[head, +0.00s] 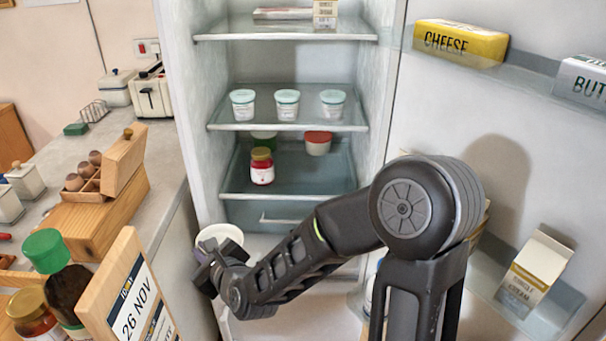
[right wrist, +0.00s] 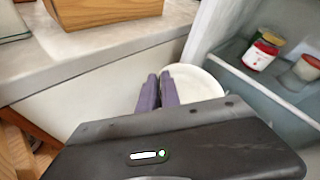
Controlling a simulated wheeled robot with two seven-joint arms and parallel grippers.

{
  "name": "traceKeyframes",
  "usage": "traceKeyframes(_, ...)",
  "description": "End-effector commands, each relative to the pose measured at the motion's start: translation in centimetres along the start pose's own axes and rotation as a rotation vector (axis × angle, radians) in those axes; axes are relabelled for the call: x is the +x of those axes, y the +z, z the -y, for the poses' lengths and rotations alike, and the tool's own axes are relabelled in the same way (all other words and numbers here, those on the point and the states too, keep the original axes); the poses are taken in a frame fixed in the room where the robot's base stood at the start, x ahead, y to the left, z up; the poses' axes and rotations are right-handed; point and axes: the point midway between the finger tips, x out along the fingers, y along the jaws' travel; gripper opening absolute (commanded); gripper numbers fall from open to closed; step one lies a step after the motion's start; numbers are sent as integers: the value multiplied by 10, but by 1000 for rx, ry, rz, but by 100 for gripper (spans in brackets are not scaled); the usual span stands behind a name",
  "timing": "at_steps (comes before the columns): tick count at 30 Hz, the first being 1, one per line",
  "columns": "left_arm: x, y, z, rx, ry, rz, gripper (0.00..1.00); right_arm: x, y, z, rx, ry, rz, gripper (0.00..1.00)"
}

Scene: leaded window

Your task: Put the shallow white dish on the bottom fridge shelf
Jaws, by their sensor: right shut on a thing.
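My right gripper (head: 212,265) is shut on the shallow white dish (head: 220,235), low in front of the fridge's left side. In the right wrist view the purple-grey fingers (right wrist: 158,90) are close together at the near left edge of the dish (right wrist: 200,84). The lower fridge shelf (head: 322,184) is glass. It carries a red jar with a yellow lid (head: 262,168), a red-lidded tub (head: 318,143) and a green-lidded container (head: 264,138) behind the jar. The dish is apart from this shelf, below and in front of it. My left gripper is out of view.
Three white tubs (head: 287,105) stand on the shelf above. The open fridge door at right holds cheese (head: 460,42), butter (head: 582,80) and a carton (head: 538,270). A worktop (head: 50,165) lies left, with a wooden egg box (head: 95,178). The shelf's front right is clear.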

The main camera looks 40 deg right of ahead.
Motion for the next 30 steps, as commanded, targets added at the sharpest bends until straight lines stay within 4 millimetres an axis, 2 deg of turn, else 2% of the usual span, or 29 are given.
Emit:
traceKeyframes(12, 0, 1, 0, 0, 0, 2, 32, 1, 1, 1, 1, -4, 1, 0)
traceKeyframes(17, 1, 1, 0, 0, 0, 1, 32, 14, 4, 17, 17, -46, -17, 0)
traceKeyframes(20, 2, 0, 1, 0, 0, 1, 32, 31, 7, 40, 42, -109, -43, 0)
traceKeyframes(23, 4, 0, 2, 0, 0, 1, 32, 55, 10, 72, 78, -201, -87, 0)
traceKeyframes(27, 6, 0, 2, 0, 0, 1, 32, 88, 12, 125, 138, -362, -161, 0)
traceKeyframes(30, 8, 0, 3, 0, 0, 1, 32, 106, 13, 155, 176, -466, -212, 0)
